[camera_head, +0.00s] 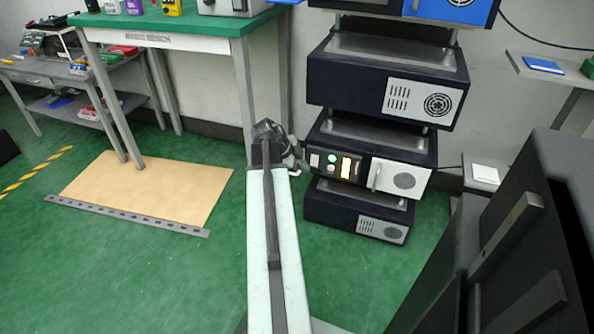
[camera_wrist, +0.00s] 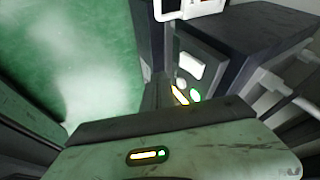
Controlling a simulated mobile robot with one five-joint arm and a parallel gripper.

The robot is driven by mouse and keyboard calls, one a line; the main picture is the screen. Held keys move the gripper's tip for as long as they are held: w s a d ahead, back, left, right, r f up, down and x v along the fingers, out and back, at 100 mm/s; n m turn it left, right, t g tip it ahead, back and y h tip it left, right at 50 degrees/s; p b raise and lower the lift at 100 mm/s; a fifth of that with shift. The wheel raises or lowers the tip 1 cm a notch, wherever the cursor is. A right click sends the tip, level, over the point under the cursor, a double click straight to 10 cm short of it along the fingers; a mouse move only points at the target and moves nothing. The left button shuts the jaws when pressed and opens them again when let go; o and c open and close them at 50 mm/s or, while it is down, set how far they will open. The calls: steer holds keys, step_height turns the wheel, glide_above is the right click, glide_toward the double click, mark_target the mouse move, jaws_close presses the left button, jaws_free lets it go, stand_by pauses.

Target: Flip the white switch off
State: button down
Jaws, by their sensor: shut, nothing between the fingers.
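A dark control panel on the front of a black unit in the rack bears a small white rectangular piece (camera_head: 315,160), which looks like the white switch; I cannot tell its position. It also shows in the wrist view (camera_wrist: 189,66). Beside it are a green and white pair of round buttons (camera_head: 332,163) and a lit yellow strip (camera_head: 347,168). My gripper (camera_head: 299,162) is shut and empty, close to the left edge of this panel. Whether it touches the panel is unclear. In the wrist view my own wrist body fills the bottom and hides part of the panel.
The rack unit above (camera_head: 390,85) overhangs the panel. A white door with a handle (camera_head: 400,178) is right of the panel. A green-topped table (camera_head: 170,24) stands behind left. A dark cabinet (camera_head: 520,235) is near at right.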

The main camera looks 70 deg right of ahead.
mark_target(314, 161)
steer(key=shift+s+d+f+b, duration=0.1)
steer(key=shift+d+f, duration=0.25)
steer(key=shift+d, duration=0.45)
steer(key=shift+d+f+b, duration=0.1)
steer(key=shift+d+f, duration=0.2)
steer(key=shift+d, duration=0.5)
steer(key=shift+s+d+f+b, duration=0.1)
steer(key=shift+d+f, duration=0.25)
steer(key=shift+d, duration=0.45)
